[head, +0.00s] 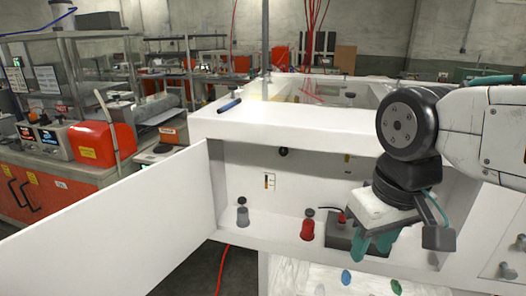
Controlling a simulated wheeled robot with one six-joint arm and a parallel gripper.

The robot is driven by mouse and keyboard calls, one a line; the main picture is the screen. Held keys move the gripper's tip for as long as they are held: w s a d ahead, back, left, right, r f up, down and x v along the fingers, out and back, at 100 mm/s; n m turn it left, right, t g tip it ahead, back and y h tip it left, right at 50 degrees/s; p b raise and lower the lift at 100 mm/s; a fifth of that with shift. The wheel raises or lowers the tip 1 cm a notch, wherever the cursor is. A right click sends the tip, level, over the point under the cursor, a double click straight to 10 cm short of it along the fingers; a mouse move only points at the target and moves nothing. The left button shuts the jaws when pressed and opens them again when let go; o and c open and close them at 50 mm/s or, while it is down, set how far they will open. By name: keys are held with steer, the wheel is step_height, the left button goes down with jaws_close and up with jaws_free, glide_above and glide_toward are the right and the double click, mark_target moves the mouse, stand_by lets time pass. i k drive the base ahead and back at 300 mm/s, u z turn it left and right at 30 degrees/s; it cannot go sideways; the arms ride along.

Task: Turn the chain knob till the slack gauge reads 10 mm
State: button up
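My gripper (376,245), with teal fingers, hangs pointing down at the front right of an open white cabinet (235,128). Its two fingertips show apart, with nothing visible between them. A small dark round knob (283,151) sits high on the cabinet's back panel; I cannot tell for certain that it is the chain knob. A small gauge-like plate (268,181) with a yellowish strip is below and left of it. Its reading is too small to make out. My gripper is well to the right of both and apart from them. My arm hides part of the panel's right side.
A grey knobbed piece (242,214), a red one (307,228) and a dark box (344,232) with a red part stand on the cabinet floor. The white door (120,228) stands open at left. Blue and green ovals (346,277) show below. The knob's front looks clear.

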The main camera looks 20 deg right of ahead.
mark_target(284, 151)
steer(key=u, duration=0.85)
steer(key=k, duration=0.5)
steer(key=z, duration=0.9)
steer(key=i, duration=0.4)
steer(key=z, duration=0.05)
steer(key=k, duration=0.5)
steer(key=u, duration=1.8)
steer(key=i, duration=1.05)
steer(key=z, duration=2.3)
